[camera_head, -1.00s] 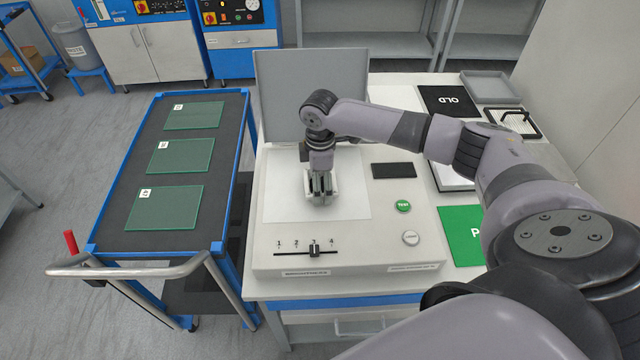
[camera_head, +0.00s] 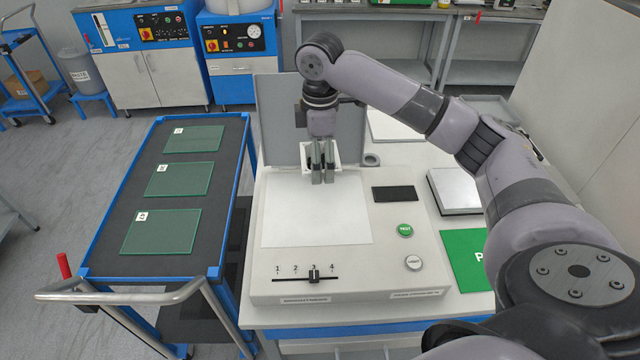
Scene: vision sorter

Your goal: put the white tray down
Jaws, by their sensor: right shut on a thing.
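My right gripper (camera_head: 322,172) points down over the back edge of the pale panel (camera_head: 316,215) of the test station. It is shut on the small white tray (camera_head: 335,152), whose corners show on both sides of the fingers. The fingers hide the middle of the tray. The tray appears to be held above the station, though the exact gap cannot be told. My left gripper is not in view.
The station has an upright grey lid (camera_head: 270,120), a green button (camera_head: 405,230) and a slider (camera_head: 314,277). A silver-white plate (camera_head: 455,188) and a green mat (camera_head: 462,255) lie to the right. A blue cart (camera_head: 135,215) with green plates stands left.

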